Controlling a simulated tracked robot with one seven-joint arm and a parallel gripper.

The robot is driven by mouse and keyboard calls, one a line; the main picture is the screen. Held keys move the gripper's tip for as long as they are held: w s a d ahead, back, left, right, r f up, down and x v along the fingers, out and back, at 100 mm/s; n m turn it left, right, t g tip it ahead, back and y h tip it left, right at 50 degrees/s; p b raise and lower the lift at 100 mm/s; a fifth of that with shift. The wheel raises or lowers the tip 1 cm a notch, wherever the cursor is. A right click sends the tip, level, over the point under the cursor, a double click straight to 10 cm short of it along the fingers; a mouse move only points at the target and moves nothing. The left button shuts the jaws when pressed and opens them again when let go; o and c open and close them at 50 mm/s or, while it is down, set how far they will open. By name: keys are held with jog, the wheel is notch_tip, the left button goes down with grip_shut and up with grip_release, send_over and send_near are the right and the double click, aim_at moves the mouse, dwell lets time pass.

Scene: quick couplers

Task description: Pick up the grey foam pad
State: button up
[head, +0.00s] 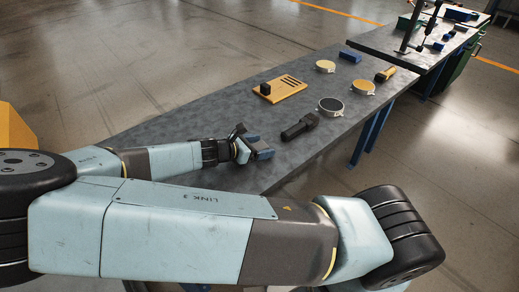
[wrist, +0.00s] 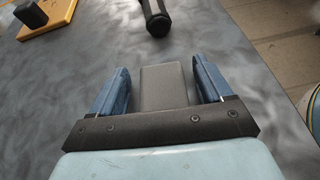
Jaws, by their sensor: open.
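The grey foam pad (wrist: 164,87) shows in the wrist view as a flat grey block lying on the dark table. My gripper (wrist: 161,66) is open, with its two blue fingers on either side of the pad. A gap shows between the pad and each finger. The pad's near end is hidden behind the dark gripper bar. In the head view my gripper (head: 254,144) is low over the near part of the table; I cannot clearly make out the pad between the fingers there.
A black handheld tool (head: 300,127) lies just beyond my gripper on the table (head: 190,112). The table's right edge is near.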

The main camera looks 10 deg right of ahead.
jog(key=c, duration=1)
jog(key=shift+c, duration=0.2)
